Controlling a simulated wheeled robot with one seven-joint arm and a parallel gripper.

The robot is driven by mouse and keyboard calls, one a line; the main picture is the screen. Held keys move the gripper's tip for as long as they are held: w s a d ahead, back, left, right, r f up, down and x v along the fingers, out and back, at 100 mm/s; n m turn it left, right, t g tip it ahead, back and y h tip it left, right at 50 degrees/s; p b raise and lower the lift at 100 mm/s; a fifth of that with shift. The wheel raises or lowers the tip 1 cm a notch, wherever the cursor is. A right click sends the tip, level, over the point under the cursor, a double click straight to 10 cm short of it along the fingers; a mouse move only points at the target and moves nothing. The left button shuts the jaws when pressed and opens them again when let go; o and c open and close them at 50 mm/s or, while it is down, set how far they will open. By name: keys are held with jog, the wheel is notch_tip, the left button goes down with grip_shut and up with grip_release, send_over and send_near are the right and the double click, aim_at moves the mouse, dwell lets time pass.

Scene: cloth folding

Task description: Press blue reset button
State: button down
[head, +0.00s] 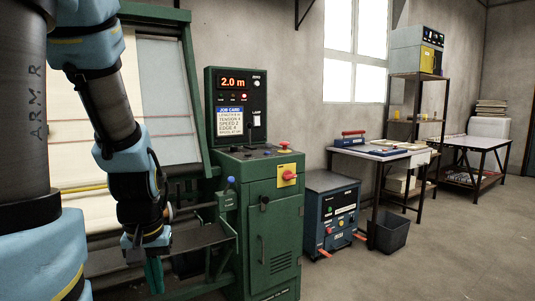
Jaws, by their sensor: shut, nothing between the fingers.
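The green control cabinet (270,225) stands in the middle of the head view. A small blue spot (268,152) shows on its sloped top panel, beside a red button (284,145); it is too small to tell its exact shape. A blue-topped upright piece (230,183) stands at the cabinet's left side. My gripper (154,277) hangs at lower left, pointing down, with its teal fingers shut and empty. It is apart from the cabinet, left of and lower in the picture than the top panel.
A red knob on a yellow plate (287,176) is on the cabinet's front. The display panel (234,83) reads 2.0 m. The cloth machine (150,90) with pale fabric is behind my arm.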

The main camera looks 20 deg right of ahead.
notch_tip(320, 180, up, 8)
jog(key=p, duration=0.8)
jog(key=shift+a, duration=0.1)
